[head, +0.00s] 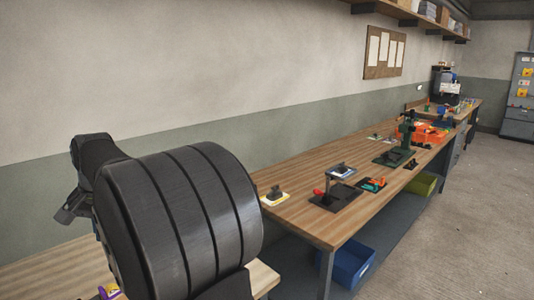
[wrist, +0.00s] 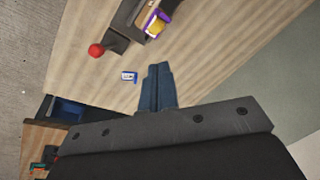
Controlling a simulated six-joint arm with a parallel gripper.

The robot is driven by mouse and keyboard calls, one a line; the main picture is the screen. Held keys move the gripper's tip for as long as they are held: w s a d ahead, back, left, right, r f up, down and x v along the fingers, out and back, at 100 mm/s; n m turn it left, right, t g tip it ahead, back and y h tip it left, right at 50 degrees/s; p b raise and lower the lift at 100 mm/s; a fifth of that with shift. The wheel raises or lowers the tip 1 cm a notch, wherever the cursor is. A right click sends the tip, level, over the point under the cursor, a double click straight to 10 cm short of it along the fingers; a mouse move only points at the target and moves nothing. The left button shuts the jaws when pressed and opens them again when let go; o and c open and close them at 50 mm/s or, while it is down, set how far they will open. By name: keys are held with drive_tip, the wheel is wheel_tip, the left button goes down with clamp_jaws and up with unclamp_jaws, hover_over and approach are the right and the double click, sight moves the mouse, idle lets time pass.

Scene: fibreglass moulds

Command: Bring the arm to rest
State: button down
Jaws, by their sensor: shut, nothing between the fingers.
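My gripper (wrist: 157,78) shows in the wrist view with its two dark blue fingers pressed together and nothing between them. It is apart from the things on the wooden bench top behind it. In the head view, my dark arm fills the lower left, and the fingers are hidden.
The long wooden bench (head: 310,226) holds a dark fixture with a red knob (head: 318,192), a green press (head: 404,140) and orange bins (head: 428,133). In the wrist view, a red ball knob (wrist: 96,50) lies left of the fingers. A blue bin (head: 350,265) is below the bench.

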drive_tip(key=s+d+r+m+y, duration=0.1)
drive_tip(key=s+d+r+m, duration=0.1)
drive_tip(key=d+r+m, duration=0.5)
drive_tip(key=shift+d+r+m+y, duration=0.2)
drive_tip(key=shift+r+m+y, duration=0.2)
drive_tip(key=shift+r+m, duration=0.75)
